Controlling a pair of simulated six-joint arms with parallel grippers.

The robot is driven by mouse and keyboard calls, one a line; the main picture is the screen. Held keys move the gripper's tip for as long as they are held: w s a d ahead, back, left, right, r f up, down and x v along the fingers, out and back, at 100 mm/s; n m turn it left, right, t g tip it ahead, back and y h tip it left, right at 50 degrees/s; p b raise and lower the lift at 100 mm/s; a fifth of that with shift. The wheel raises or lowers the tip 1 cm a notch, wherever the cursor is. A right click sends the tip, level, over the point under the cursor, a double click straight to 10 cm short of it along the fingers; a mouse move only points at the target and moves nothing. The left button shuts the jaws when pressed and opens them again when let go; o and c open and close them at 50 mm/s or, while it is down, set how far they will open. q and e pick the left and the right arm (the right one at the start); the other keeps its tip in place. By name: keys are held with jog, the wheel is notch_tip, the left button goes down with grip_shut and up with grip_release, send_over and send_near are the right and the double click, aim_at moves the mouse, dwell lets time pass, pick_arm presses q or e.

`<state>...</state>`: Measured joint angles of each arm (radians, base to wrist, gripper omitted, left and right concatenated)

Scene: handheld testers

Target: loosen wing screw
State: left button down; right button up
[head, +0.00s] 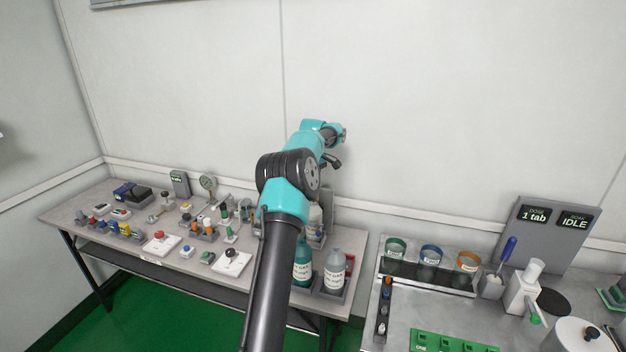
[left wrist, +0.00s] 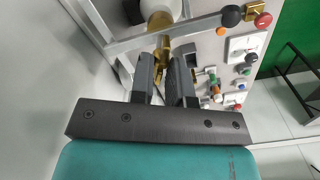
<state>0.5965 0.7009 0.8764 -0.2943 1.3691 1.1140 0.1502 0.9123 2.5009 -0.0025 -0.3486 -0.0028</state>
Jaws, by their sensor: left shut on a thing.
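In the left wrist view a brass wing screw (left wrist: 161,62) sits between the two dark fingers of my left gripper (left wrist: 166,68). The fingers are shut on it. A wider brass fitting (left wrist: 159,20) lies just beyond it, next to a pale round body (left wrist: 163,6). In the head view my left arm reaches up over the bench and its gripper (head: 333,161) is small near the back wall. The arm hides much of the area below it, and I cannot make out the wing screw there. My right gripper is in neither view.
A grey metal frame (left wrist: 205,22) runs close by the fingers. The left bench (head: 75,212) carries many small knobs, buttons and gauges. A teal bottle (head: 302,270) and a grey bottle (head: 334,272) stand beside my arm. A second bench with cups and an IDLE display (head: 573,221) is at right.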

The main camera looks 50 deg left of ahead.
pick_arm(q)
jog(key=n, duration=0.5)
jog(key=shift+s+d+f+n, duration=0.1)
jog(key=shift+s+f+n, duration=0.1)
jog(key=shift+f+n, duration=0.1)
jog(key=n, duration=0.4)
jog(key=shift+d+n, duration=0.1)
jog(key=shift+n, duration=0.2)
jog(key=n, duration=0.3)
jog(key=shift+s+d+n, duration=0.1)
jog(key=shift+d+n, duration=0.05)
jog(key=shift+n, duration=0.15)
jog(key=shift+d+n, duration=0.1)
jog(key=shift+n, duration=1.7)
jog(key=c, duration=1.5)
grip_release()
jog(key=shift+o, duration=1.2)
jog(key=shift+r, duration=0.1)
